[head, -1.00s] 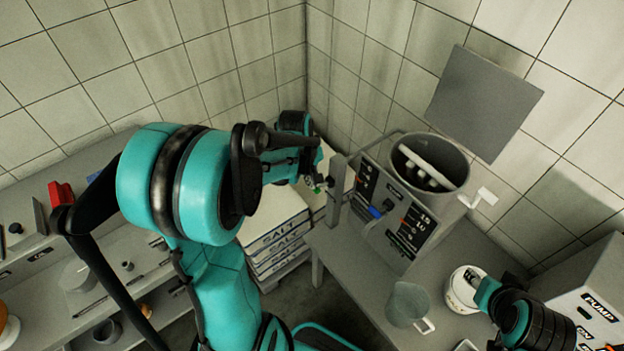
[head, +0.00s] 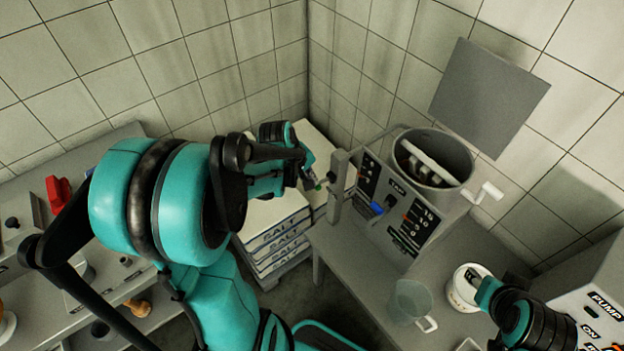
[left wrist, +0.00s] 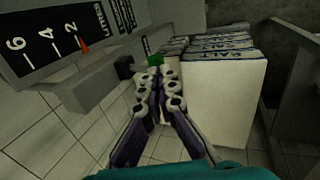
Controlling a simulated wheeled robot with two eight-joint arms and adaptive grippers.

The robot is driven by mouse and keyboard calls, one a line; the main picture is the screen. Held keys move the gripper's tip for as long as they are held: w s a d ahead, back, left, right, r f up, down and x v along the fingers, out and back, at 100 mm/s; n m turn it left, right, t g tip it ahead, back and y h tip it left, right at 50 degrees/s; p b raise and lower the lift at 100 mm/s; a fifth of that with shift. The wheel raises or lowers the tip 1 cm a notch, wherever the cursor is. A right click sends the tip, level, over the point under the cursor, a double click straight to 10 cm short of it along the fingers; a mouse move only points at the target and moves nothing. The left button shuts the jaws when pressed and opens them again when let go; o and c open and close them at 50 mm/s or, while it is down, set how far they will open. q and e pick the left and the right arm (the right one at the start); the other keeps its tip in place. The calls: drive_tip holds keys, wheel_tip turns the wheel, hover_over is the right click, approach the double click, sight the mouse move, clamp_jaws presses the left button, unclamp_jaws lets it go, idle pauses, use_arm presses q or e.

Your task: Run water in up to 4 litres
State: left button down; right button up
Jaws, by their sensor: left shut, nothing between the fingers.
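A machine with a round open vat (head: 433,160) stands on the table at right. A black litre scale (left wrist: 52,40) with 6, 4 and 2 fills the upper left of the left wrist view. Its orange pointer (left wrist: 84,45) sits near the 2; the exact reading is unclear. My left gripper (left wrist: 155,72) is shut and empty, its tips close to a small green part (left wrist: 154,60); I cannot tell whether they touch. In the head view the left gripper (head: 312,182) is beside the machine's grey post (head: 338,185). My right gripper (head: 474,277) is at a white pot (head: 463,290); its jaws are unclear.
A clear jug (head: 408,302) and a pump box (head: 590,300) are on the table. A grey shelf (head: 125,270) is at left.

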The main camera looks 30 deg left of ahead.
use_arm(q)
drive_tip(key=f+t+b, duration=0.1)
drive_tip(key=b, duration=0.1)
drive_tip(key=s+f+t+h+b, duration=0.1)
drive_tip(key=f+t+b, duration=0.1)
drive_tip(key=b, duration=0.1)
drive_tip(key=shift+s+a+f+t+b, duration=0.2)
drive_tip(key=shift+a+f+t+b, duration=0.05)
drive_tip(key=shift+f+t+b, duration=0.1)
idle(7.2)
